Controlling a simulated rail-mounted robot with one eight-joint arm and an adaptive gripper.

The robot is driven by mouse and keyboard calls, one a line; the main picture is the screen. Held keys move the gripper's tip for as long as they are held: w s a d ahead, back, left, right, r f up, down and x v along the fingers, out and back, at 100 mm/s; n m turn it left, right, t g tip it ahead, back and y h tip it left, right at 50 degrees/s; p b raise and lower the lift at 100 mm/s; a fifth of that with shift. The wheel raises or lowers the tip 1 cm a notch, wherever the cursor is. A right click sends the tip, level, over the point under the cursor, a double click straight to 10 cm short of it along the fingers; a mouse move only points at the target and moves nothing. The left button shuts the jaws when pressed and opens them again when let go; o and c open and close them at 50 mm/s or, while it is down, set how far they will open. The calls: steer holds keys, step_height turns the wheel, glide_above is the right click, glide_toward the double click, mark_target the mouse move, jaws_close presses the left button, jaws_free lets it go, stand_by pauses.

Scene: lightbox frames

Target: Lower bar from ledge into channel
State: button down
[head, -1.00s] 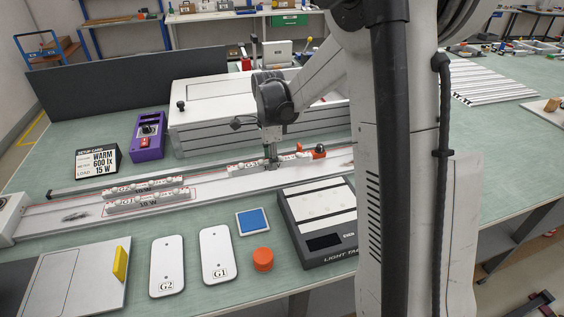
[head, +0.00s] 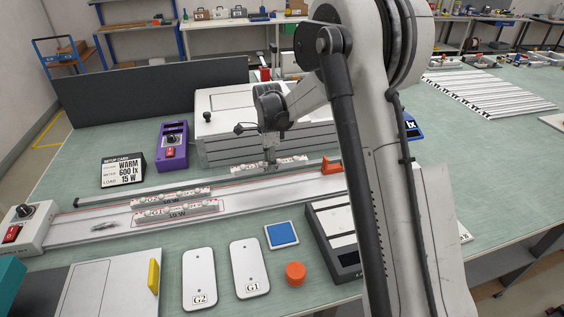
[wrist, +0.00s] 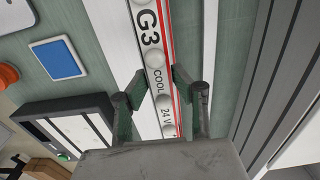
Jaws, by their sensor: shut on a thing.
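My gripper (head: 270,160) is shut on a white light bar (head: 290,162) marked G3, held near the rear of the long pale channel fixture (head: 110,226). In the wrist view, the fingers (wrist: 160,88) stand on both sides of the bar (wrist: 155,60), which reads G3, COOL and 24 V and has a red edge line. The bar's lower end there is hidden behind my gripper. Two similar bars, a front one (head: 175,211) and a rear one (head: 165,198), lie further left on the fixture. I cannot tell whether the held bar touches the fixture.
An orange piece (head: 332,166) stands just right of the held bar. A white box (head: 265,143) is close behind it. A light table (head: 333,222), blue square (head: 282,234), orange puck (head: 295,273) and two white plates (head: 200,279) (head: 250,268) lie in front.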

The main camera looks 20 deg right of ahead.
mark_target(270, 183)
steer(key=shift+w+a+f, duration=0.1)
steer(key=shift+w+f, duration=0.1)
steer(key=shift+f+b, duration=0.6)
steer(key=shift+f, duration=1.3)
steer(key=shift+f+b, duration=0.8)
steer(key=shift+f, duration=0.15)
steer(key=shift+b, duration=0.55)
steer(key=shift+f+b, duration=0.45)
steer(key=shift+b, duration=0.35)
stand_by(0.8)
steer(key=c, duration=1.4)
jaws_free()
steer(key=shift+o, duration=0.2)
steer(key=shift+r, duration=0.1)
